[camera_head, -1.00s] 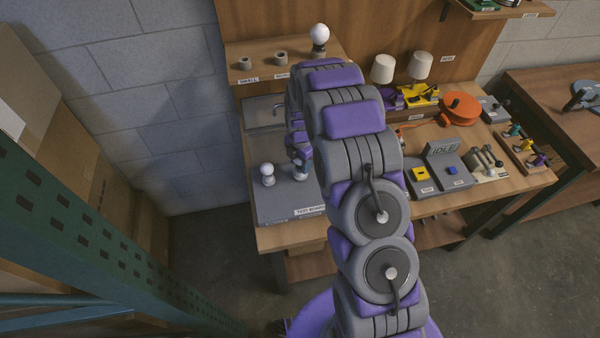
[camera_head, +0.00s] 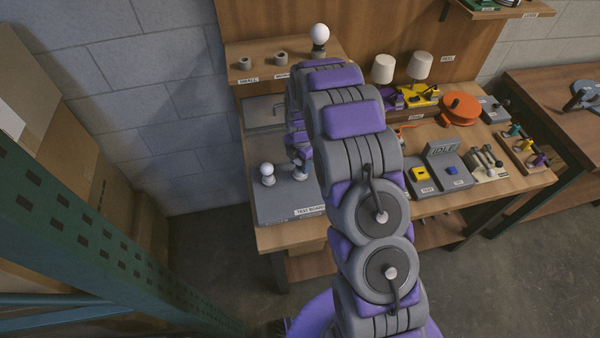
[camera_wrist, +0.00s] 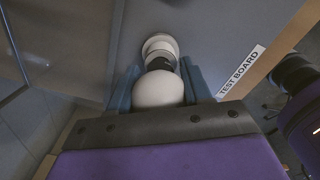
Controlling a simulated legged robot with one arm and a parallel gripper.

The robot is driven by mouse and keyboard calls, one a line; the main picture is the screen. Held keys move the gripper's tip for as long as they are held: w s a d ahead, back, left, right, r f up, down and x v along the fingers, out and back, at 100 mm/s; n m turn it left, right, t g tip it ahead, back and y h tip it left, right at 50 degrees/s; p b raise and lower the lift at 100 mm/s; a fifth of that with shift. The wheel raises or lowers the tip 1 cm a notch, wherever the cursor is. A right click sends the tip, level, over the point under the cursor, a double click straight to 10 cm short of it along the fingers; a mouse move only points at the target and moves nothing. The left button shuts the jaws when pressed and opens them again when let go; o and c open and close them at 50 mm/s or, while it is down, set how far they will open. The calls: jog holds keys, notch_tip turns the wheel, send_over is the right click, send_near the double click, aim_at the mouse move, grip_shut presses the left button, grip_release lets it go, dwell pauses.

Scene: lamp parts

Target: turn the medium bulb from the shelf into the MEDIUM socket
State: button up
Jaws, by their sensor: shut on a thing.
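My gripper (camera_wrist: 160,92) is shut on a white round bulb (camera_wrist: 158,90), held between its blue-grey fingers. The bulb's darker neck points at a pale round socket (camera_wrist: 158,42) on the grey test board (camera_wrist: 220,45). Neck and socket line up and look to meet; I cannot tell how deep the bulb sits. No size label for this socket is readable. In the head view, my arm hides most of the gripper and the held bulb above the test board (camera_head: 270,208). Another white bulb (camera_head: 267,172) stands upright at the board's left.
The wooden shelf (camera_head: 262,75) at the back carries a large white bulb (camera_head: 320,36) and two empty grey holders (camera_head: 245,63). To the right are two white-shaded lamps (camera_head: 384,68), an orange reel (camera_head: 460,108) and a control box reading IDLE (camera_head: 442,150).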

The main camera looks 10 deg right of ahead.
jog(key=c, duration=0.3)
jog(key=shift+f, duration=0.15)
dwell(0.4)
jog(key=shift+s, duration=0.1)
jog(key=m, duration=0.3)
jog(key=shift+m, duration=0.3)
jog(key=m, duration=0.3)
jog(key=shift+p, duration=0.35)
jog(key=shift+m, duration=0.3)
